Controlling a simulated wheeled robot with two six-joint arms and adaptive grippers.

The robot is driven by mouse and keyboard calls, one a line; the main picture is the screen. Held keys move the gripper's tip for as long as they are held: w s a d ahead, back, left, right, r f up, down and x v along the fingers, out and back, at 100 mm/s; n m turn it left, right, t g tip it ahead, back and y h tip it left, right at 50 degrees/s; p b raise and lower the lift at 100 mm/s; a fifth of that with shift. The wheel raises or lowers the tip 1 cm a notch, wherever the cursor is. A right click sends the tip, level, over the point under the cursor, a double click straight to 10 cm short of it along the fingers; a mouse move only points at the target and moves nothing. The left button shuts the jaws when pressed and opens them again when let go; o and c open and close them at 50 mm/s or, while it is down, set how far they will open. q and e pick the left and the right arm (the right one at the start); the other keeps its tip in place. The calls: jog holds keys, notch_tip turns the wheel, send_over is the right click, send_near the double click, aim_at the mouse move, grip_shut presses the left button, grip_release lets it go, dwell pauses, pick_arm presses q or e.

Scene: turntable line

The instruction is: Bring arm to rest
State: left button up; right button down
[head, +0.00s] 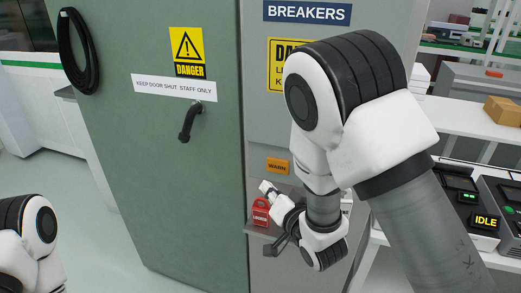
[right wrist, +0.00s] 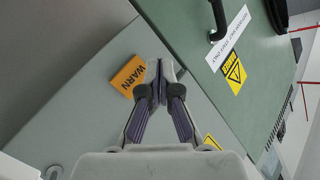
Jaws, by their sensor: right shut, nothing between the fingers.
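My right arm (head: 335,130) reaches across the front of the grey breaker cabinet, bent at its joints. An orange WARN label (head: 277,166) is on the cabinet; in the right wrist view this label (right wrist: 129,76) lies just left of the fingertips. Only a white and black joint of my left arm (head: 38,225) shows at the lower left; its gripper is out of the picture.
A red lockout piece (head: 261,211) is on the ledge (head: 259,230), close to my right gripper. A green door (head: 170,170) with a dark handle (head: 189,122) stands to the left. A bench with an IDLE display (head: 485,221) and a cardboard box (head: 503,110) are at the right.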

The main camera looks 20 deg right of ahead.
jog(key=s+d+f+m+g+h, duration=0.1)
jog(key=s+d+f+g, duration=0.15)
jog(key=s+f, duration=0.45)
jog(key=s+d+f+g+h, duration=0.1)
jog(key=s+d+f+g, duration=0.15)
jog(key=f, duration=0.75)
jog(key=s+d+f+m+g+h, duration=0.1)
jog(key=s+d+f+g, duration=0.15)
jog(key=s+f, duration=0.45)
jog(key=s+f+n+g, duration=0.2)
jog(key=s+f+g, duration=0.2)
jog(key=s, duration=0.3)
jog(key=s+d+f+n+g, duration=0.1)
jog(key=s+f+n+g, duration=0.2)
jog(key=s, duration=0.5)
jog(key=shift+f+n+g, duration=0.3)
jog(key=shift+f+g, duration=0.25)
jog(key=shift+f, duration=0.25)
jog(key=shift+s, duration=0.1)
